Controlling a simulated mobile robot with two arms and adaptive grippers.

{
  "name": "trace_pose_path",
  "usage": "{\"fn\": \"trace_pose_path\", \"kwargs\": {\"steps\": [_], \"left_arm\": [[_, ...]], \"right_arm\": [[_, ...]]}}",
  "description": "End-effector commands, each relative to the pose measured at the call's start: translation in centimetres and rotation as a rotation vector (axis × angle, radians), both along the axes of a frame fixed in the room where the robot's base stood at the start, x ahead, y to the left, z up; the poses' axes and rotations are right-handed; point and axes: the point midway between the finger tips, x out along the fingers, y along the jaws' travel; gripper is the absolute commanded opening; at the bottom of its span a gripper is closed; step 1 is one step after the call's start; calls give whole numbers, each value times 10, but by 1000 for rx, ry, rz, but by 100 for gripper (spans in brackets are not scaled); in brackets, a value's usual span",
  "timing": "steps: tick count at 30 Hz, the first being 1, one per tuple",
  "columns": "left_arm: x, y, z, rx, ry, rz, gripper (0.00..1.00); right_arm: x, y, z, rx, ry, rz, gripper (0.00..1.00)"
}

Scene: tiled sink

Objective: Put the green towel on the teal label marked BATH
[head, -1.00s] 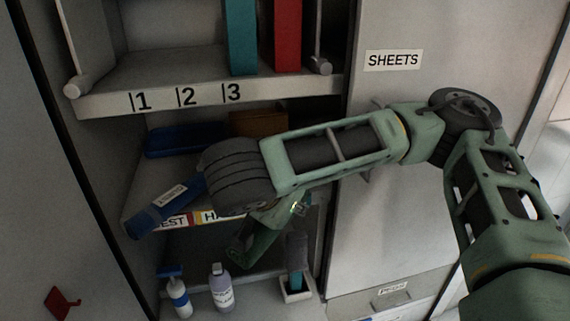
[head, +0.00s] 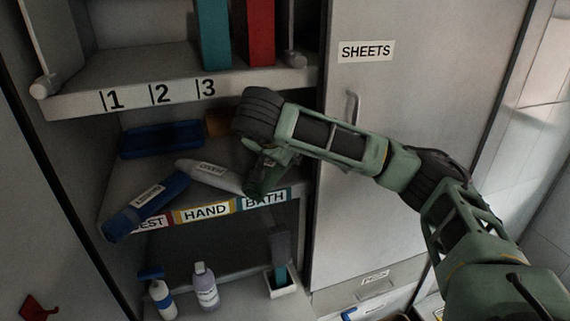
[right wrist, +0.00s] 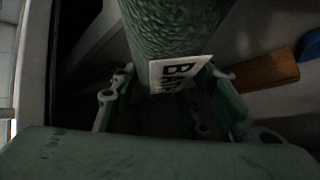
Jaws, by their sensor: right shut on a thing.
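The green towel (right wrist: 175,30) is a rolled, textured cylinder with a white tag, partly readable as "BA", in the right wrist view. My right gripper (right wrist: 170,105) is shut on it. In the head view my right gripper (head: 266,172) is at the right end of the middle shelf, just above the teal BATH label (head: 264,199). There the towel is hard to tell from the dark green gripper. I cannot tell whether it touches the shelf. My left gripper is not in view.
A grey rolled towel (head: 208,174) lies just left of my gripper, above the yellow HAND label (head: 204,212). A blue rolled towel (head: 146,206) partly covers the red label (head: 152,223). Bottles (head: 205,286) and a brush holder (head: 281,280) stand below. The upper shelf (head: 180,92) overhangs.

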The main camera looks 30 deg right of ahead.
Motion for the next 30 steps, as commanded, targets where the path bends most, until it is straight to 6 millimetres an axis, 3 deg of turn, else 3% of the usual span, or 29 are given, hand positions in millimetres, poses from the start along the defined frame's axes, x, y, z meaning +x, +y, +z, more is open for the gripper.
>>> {"fn": "trace_pose_path", "kwargs": {"steps": [6, 19, 20, 26, 30], "left_arm": [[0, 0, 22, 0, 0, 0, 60], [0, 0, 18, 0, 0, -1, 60], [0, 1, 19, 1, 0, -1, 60], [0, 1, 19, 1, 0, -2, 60], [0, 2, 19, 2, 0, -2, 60]], "right_arm": [[0, -2, -28, -3, 3, 0, 14], [1, -1, -39, 0, 0, -1, 14], [1, -1, -38, 1, -1, -1, 43], [1, -1, -38, 0, 0, -1, 60], [1, -1, -38, 0, 0, -1, 60]]}}
